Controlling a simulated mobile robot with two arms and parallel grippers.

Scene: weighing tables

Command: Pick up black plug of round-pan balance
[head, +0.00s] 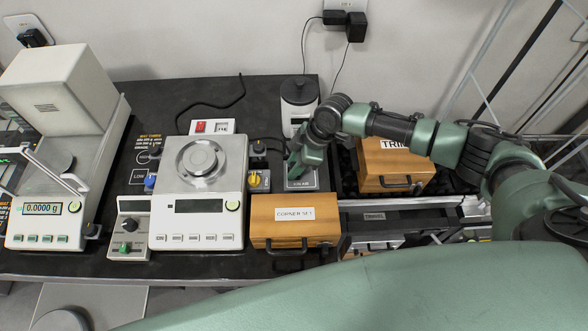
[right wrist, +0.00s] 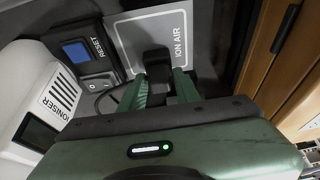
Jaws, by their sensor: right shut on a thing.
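The round-pan balance (head: 203,215) stands left of centre on the dark table, with a round metal pan on top and a dark, blank display. My right gripper (head: 296,168) reaches down to the right of this balance, over the ION AIR plate (head: 303,184). In the right wrist view, the green fingers of my right gripper (right wrist: 160,88) are shut on the black plug (right wrist: 155,62), which is above or on the ION AIR plate; I cannot tell which. The plug is hidden behind the gripper in the head view. My left gripper is not in view.
A wooden CORNER SET box (head: 293,232) stands in front of the gripper, and a wooden TRIM box (head: 395,160) to the right. The white ioniser (head: 299,100) is behind. A lit balance (head: 42,205) stands at far left. Wall adapters (head: 355,28) hang at the back.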

